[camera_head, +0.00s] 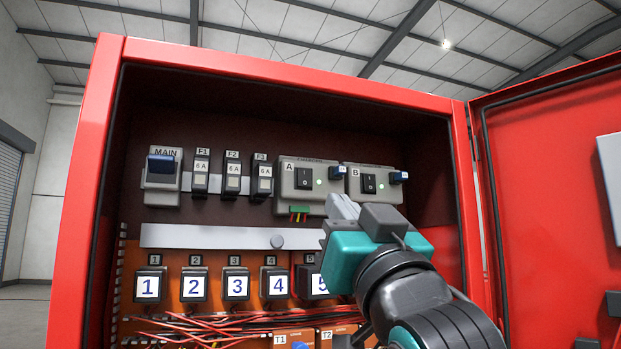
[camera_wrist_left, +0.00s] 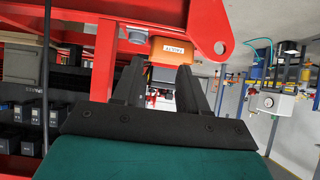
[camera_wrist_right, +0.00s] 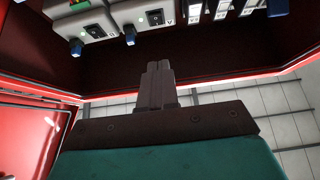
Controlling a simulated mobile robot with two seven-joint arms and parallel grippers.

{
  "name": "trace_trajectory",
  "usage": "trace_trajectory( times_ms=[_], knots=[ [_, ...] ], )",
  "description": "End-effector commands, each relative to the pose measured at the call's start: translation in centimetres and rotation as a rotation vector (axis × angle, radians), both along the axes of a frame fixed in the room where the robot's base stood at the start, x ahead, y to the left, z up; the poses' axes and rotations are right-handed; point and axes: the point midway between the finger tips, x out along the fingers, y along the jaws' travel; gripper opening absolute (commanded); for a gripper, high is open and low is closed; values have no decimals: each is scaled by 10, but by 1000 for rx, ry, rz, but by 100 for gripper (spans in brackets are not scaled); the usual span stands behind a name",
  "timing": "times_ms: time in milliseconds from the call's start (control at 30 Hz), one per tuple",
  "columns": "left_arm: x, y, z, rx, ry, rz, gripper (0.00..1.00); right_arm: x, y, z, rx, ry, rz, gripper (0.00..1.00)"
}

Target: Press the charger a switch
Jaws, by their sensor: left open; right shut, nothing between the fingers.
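The charger A (camera_head: 288,194) is a grey unit in the upper row of the red cabinet, with a black rocker switch (camera_head: 304,179) and a lit green lamp. It also shows upside down in the right wrist view, with its switch (camera_wrist_right: 155,18). My right gripper (camera_head: 343,205) is shut and empty, just below and right of charger A, in front of charger B's (camera_head: 354,184) lower edge. In the right wrist view its fingertips (camera_wrist_right: 158,66) point toward charger A and look apart from it. My left gripper (camera_wrist_left: 162,66) is open and outside the cabinet.
Charger B has its own switch (camera_head: 369,184) and a lit green lamp. Fuses (camera_head: 232,175) and a MAIN switch (camera_head: 161,166) are to the left. Numbered modules (camera_head: 237,286) and red wires lie below. The open door (camera_head: 560,190) stands right. An orange box (camera_wrist_left: 168,50) is ahead of the left gripper.

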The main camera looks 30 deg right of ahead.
Motion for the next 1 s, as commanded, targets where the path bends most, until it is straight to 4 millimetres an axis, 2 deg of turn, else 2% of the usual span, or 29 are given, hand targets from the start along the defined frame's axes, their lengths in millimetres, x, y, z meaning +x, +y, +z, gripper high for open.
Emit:
trace_trajectory(
  times_ms=[33,167,267,500,733,1000],
  knots=[
    [0,2,13,4,-3,3,43,4,-1,9,0,5,-1,0],
    [-1,8,25,13,-9,11,43,10,-3,14,-2,6,-1,0],
    [-3,13,20,18,-8,18,43,29,-8,24,-1,2,-3,0],
    [-6,13,27,19,4,20,43,69,-17,54,-1,1,-1,0],
    [-6,10,27,15,6,19,43,99,-24,46,-2,3,-2,0],
    [-6,9,29,11,5,16,43,107,-26,44,-2,0,1,0]
  ],
)
